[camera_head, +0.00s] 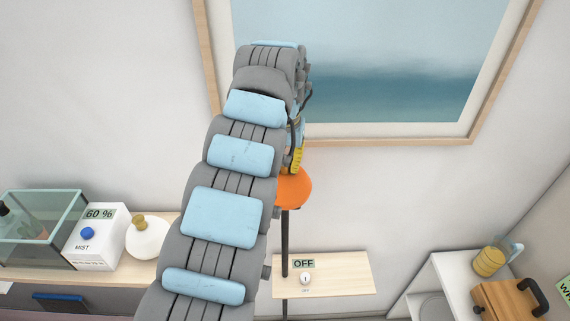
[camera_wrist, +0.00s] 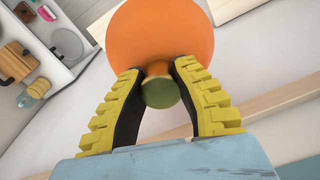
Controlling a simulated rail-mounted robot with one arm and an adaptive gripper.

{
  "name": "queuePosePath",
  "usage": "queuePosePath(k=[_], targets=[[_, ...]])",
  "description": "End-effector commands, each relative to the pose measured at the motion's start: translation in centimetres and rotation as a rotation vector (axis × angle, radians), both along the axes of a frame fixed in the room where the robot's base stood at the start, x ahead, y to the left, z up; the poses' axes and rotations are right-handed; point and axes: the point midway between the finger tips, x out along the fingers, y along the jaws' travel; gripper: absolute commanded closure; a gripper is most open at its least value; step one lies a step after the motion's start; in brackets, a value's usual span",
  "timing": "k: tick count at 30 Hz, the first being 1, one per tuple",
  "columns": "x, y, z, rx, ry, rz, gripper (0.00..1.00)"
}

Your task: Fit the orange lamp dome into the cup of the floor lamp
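The orange lamp dome (camera_head: 294,188) shows at the top of the dark floor lamp pole (camera_head: 285,240) in the head view. The wrist view shows the dome (camera_wrist: 160,35) large, with an olive knob (camera_wrist: 160,93) facing my gripper. My gripper (camera_wrist: 158,68) has its two yellow, black-lined fingers closed around the knob, one on each side. In the head view its yellow finger (camera_head: 297,158) shows just above the dome. The lamp's cup is hidden, so I cannot tell whether the dome is seated in it or held just above.
A wooden shelf (camera_head: 345,278) with an OFF sign and dial is beside the pole. A framed picture (camera_head: 400,70) hangs behind. A white shelf unit (camera_head: 440,280) stands right.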

Motion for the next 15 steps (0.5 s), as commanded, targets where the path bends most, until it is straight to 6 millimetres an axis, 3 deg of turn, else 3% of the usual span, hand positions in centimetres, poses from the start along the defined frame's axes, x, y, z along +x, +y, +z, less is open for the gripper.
queuePosePath(k=[1, 3, 15], targets=[[0.02, 0.0, 0.04, 0.0, -0.001, 0.0, 0.61], [0.02, 0.01, 0.04, 0.0, -0.001, 0.0, 0.48], [0.01, 0.01, -0.01, 0.0, 0.0, 0.0, 0.48]])
